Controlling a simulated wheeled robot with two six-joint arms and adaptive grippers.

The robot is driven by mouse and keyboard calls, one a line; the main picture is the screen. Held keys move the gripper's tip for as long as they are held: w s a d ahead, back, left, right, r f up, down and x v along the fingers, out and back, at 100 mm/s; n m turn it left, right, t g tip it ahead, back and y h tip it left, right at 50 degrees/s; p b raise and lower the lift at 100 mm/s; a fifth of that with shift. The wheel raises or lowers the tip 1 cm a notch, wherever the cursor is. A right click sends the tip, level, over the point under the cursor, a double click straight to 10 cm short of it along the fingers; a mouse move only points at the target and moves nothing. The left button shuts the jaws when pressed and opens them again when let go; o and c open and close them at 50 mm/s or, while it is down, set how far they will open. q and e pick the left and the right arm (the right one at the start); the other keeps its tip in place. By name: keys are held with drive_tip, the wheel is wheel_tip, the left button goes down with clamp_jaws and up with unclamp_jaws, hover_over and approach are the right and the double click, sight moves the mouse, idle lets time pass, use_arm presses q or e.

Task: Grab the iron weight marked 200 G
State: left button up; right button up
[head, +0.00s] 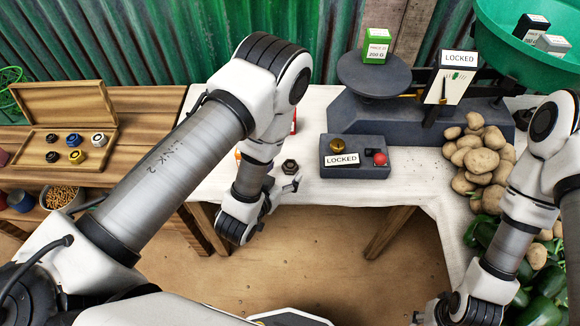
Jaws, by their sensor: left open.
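A dark hexagonal iron weight (290,167) lies on the white cloth just beyond my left gripper; I cannot read its marking. My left gripper (284,190) is open and empty at the table's front edge, close to the weight but apparently apart from it. Several more hexagonal weights (75,140) with blue, black, yellow and white tops sit in the open wooden case (66,101); their markings are too small to read. A green box marked 200 G (376,46) stands on the scale's left pan (374,76). My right gripper (432,314) is at the bottom edge, partly cut off.
A grey control box (355,160) with a LOCKED label, brass knob and red button stands right of the weight. The balance scale (400,122) is behind it. Potatoes (478,155) and green peppers (540,290) crowd the right. Red and orange items are partly hidden behind my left arm.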

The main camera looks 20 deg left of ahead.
sight(289, 166)
use_arm(q)
drive_tip(key=x, duration=0.4)
drive_tip(key=shift+a+f, duration=0.1)
drive_tip(key=shift+a, duration=0.05)
drive_tip(key=shift+s, duration=0.1)
clamp_jaws()
